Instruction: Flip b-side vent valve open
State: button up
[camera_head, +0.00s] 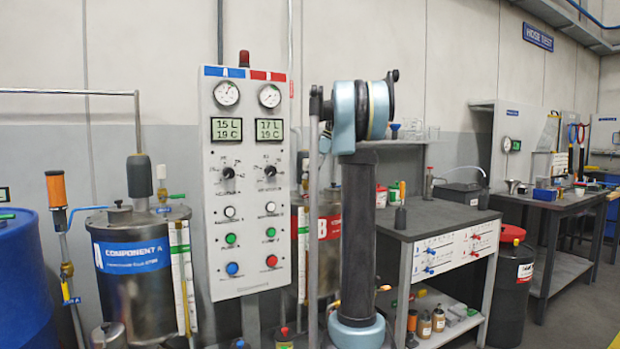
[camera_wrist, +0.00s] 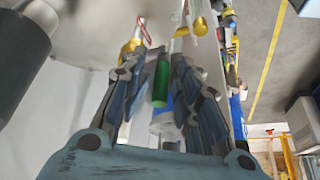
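In the wrist view my gripper (camera_wrist: 156,66) has its two fingers apart. A small green cylindrical handle (camera_wrist: 160,82) appears between or just beyond them. Whether it touches a finger, and whether it belongs to the b-side vent valve, I cannot tell. Brass-coloured fittings (camera_wrist: 200,26) show beyond the fingertips. In the head view the B tank (camera_head: 326,228), with a red label, stands behind my arm, which hides much of it. Its vent valve cannot be made out there, and my gripper is not visible in that view.
A control panel (camera_head: 247,190) with gauges and knobs stands left of my arm. The Component A tank (camera_head: 130,290) and a blue drum (camera_head: 22,285) are further left. A dark-topped workbench (camera_head: 440,218) stands close to the right. Floor shows at the far right.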

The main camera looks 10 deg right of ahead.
jog(key=w+v, duration=0.1)
jog(key=v, duration=0.6)
jog(key=shift+s+d+r, duration=0.15)
jog(key=shift+s+r, duration=0.25)
jog(key=shift+s, duration=0.05)
jog(key=shift+s, duration=0.1)
jog(key=s+a+f+m+h, duration=0.1)
jog(key=s+a+f+m, duration=0.1)
jog(key=s+f, duration=0.3)
jog(key=s+a+f+m, duration=0.2)
jog(key=s+f, duration=0.1)
jog(key=s, duration=0.5)
jog(key=s+a+f+m+h, duration=0.1)
jog(key=s+f+m, duration=0.4)
jog(key=s+f, duration=1)
jog(key=s+f+m+h, duration=0.3)
jog(key=s+f+m, duration=0.2)
jog(key=s+f, duration=1.1)
notch_tip(320, 180, down, 4)
jog(key=shift+a+m+t, duration=0.3)
jog(key=shift+a+t, duration=0.1)
